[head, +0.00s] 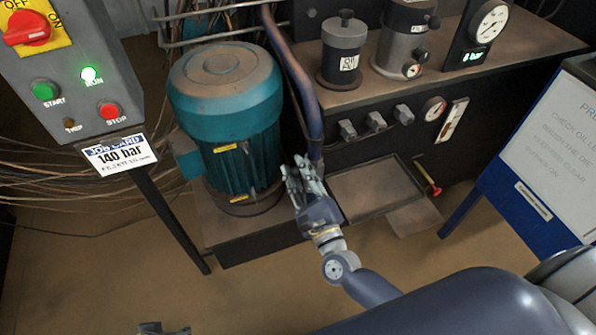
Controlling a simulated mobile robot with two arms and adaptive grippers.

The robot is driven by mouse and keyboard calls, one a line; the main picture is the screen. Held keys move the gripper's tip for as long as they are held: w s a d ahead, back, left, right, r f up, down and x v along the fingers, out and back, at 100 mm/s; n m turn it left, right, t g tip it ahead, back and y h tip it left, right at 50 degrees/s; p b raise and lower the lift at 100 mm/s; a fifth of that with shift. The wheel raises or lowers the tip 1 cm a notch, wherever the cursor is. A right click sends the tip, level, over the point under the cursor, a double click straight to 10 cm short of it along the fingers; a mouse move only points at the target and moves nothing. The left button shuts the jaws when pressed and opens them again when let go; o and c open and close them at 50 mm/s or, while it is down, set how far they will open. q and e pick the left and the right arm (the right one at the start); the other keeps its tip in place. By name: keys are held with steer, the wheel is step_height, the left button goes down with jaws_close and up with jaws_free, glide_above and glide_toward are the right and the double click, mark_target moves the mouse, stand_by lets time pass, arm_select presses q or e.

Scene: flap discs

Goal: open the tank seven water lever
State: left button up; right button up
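No lever or tank marked seven can be read here. A small red-ended lever (433,187) sticks out low on the right of the dark machine front. My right gripper (303,166) is in front of the machine base, between the teal motor and the front panel, well left of that lever. Its fingers look spread, with nothing clearly held; the lower end of a dark blue pipe (303,85) shows just behind the fingertips, and contact cannot be told. Only a small part of my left gripper (163,328) shows at the bottom edge.
A teal motor (228,125) stands left of my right gripper. A control box (75,70) with START and STOP buttons carries a 140 bar job card (122,157). Gauges (487,22) and cylinders (343,50) sit on top. A blue-framed board (545,150) stands right; brown floor is open in front.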

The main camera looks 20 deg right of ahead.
steer(key=o, duration=0.4)
steer(key=s, duration=0.4)
steer(key=s+f, duration=0.1)
steer(key=s, duration=0.3)
steer(key=s+f, duration=0.1)
steer(key=s, duration=0.2)
steer(key=shift+s+d+f, duration=0.15)
steer(key=shift+s+d, duration=0.2)
steer(key=shift+s, duration=0.05)
steer(key=shift+c, duration=0.3)
